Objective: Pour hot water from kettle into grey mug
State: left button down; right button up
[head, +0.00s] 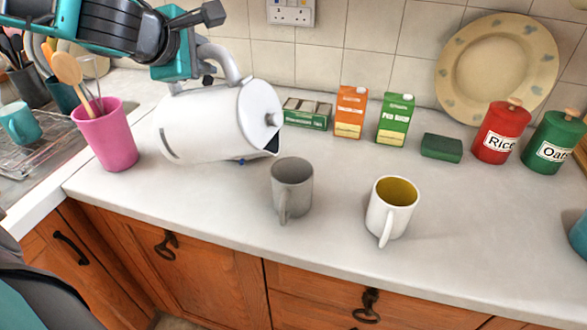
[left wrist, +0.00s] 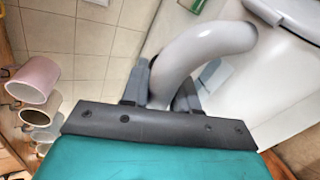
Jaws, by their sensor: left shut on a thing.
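The white kettle (head: 205,125) is tilted, its dark spout opening pointing right and down. The spout is just above and left of the grey mug's rim in the head view; no stream of water shows. My left gripper (head: 207,78) is shut on the kettle's handle, which also shows in the left wrist view (left wrist: 205,45) between the fingers. The grey mug (head: 293,187) stands upright on the counter, its handle toward the front. Its inside looks grey, and I cannot tell whether it holds water. My right gripper is not in view.
A white mug (head: 391,209) with a yellow inside stands right of the grey mug. A pink utensil pot (head: 107,138) is at left. Cartons (head: 350,112), a green block (head: 441,147) and red (head: 501,133) and green canisters line the back. The counter's front is clear.

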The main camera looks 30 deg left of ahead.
pick_arm(q)
jog(key=shift+w+d+r+y, duration=0.15)
jog(key=shift+d+r+y, duration=0.2)
jog(key=shift+r, duration=0.3)
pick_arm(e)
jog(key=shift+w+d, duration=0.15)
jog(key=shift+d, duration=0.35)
pick_arm(q)
jog(key=shift+d+r+m, duration=0.1)
jog(key=shift+d+m, duration=0.2)
jog(key=shift+d, duration=0.05)
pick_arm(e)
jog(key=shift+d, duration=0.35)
